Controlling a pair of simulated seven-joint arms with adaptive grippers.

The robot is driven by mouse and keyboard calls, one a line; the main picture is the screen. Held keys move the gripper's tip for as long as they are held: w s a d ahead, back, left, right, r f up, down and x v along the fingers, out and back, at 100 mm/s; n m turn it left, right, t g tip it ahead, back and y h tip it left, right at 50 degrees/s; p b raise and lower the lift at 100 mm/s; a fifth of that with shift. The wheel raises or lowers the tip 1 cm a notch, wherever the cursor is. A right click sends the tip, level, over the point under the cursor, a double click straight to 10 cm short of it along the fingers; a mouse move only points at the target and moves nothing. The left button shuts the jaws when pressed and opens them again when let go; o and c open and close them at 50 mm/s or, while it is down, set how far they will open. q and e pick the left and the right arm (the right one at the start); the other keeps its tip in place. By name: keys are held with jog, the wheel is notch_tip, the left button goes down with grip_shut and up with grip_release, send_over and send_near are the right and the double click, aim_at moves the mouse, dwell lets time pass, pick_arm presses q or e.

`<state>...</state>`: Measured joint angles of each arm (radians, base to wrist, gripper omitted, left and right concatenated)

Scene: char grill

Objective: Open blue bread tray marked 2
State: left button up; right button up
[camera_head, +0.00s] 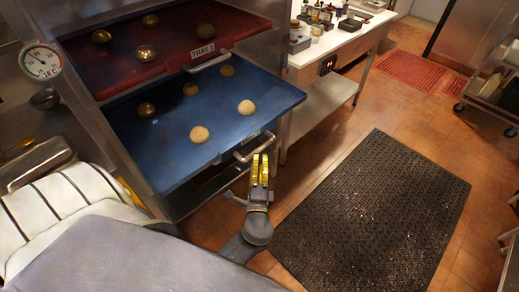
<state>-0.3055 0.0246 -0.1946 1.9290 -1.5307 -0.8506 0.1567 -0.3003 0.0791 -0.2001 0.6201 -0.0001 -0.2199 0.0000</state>
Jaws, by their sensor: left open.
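The blue bread tray (225,108) is pulled out from the rack, with several round buns on it. Its front carries a small label that I cannot read and a metal bar handle (254,147). My left gripper (260,160) has yellow fingers and is open. Its fingertips are just below and beside the handle; I cannot tell whether they touch it. My right gripper is not in view.
A red tray (180,46) with several buns and a "TRAY" label sticks out above the blue one. A white counter (338,37) with bottles stands behind. A dark floor mat (375,215) lies at right, with clear floor around it. A round dial gauge (41,61) is at left.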

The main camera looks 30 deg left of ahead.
aim_at(259, 148)
pick_arm(q)
jog(key=shift+x, duration=2.8)
grip_shut()
